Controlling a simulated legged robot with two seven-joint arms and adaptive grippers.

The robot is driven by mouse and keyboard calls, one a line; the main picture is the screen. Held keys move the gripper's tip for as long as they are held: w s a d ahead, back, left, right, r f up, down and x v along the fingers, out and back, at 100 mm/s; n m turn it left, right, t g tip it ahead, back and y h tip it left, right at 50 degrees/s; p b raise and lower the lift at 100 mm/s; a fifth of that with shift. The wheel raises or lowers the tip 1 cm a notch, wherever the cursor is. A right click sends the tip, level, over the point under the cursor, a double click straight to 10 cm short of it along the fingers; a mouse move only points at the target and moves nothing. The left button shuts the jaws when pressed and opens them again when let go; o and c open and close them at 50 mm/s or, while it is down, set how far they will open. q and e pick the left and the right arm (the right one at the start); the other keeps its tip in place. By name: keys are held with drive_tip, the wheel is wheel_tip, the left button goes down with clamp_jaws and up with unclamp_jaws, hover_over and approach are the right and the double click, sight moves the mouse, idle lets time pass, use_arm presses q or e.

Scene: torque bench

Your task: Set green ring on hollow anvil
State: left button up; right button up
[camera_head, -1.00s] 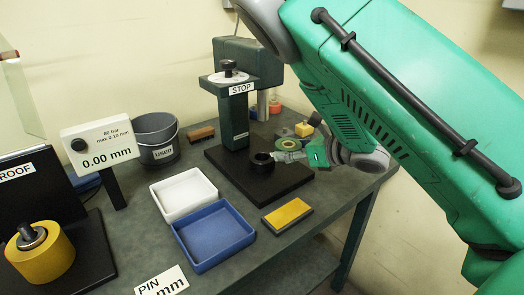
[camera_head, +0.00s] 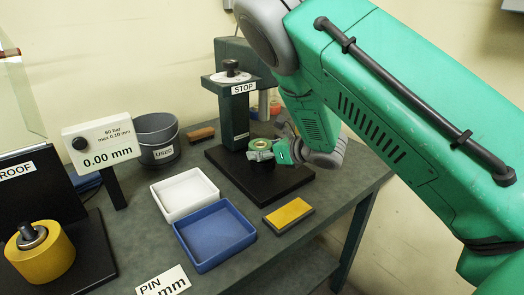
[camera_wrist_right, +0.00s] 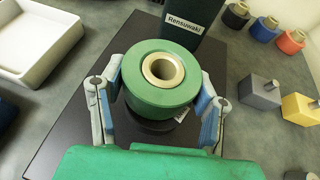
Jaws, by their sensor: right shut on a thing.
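The green ring (camera_head: 260,145) has a pale brass-coloured bore and is upright, bore facing up. It also shows in the right wrist view (camera_wrist_right: 136,84). My right gripper (camera_head: 268,152) is shut on its sides, with a blue-grey finger on each side in the right wrist view (camera_wrist_right: 160,88). The hollow anvil (camera_head: 262,165) is a short black cylinder on the black base plate of the press. The ring is over the anvil, which shows just below it in the wrist view (camera_wrist_right: 150,126). I cannot tell whether they touch. My left gripper is not in view.
The press column (camera_head: 234,120) with the STOP label stands close behind the ring. A white tray (camera_head: 165,213), a blue tray (camera_head: 190,262) and a yellow-topped block (camera_head: 288,215) lie in front. A used bucket (camera_head: 157,133) and a gauge (camera_head: 101,143) stand left.

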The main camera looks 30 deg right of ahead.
drive_tip(key=shift+d+f, duration=0.2)
drive_tip(key=shift+d, duration=0.1)
drive_tip(key=o, duration=1.7)
drive_tip(key=shift+s+d+f, duration=0.1)
drive_tip(key=shift+d, duration=0.1)
drive_tip(key=shift+a+r, duration=0.25)
drive_tip(key=shift+r, duration=0.2)
drive_tip(key=v, duration=1)
drive_tip(key=shift+s+d+f+p, duration=0.1)
drive_tip(key=shift+s+d+p, duration=0.25)
drive_tip(key=shift+s, duration=0.1)
drive_tip(key=shift+s+r, duration=0.25)
drive_tip(key=shift+s, duration=0.25)
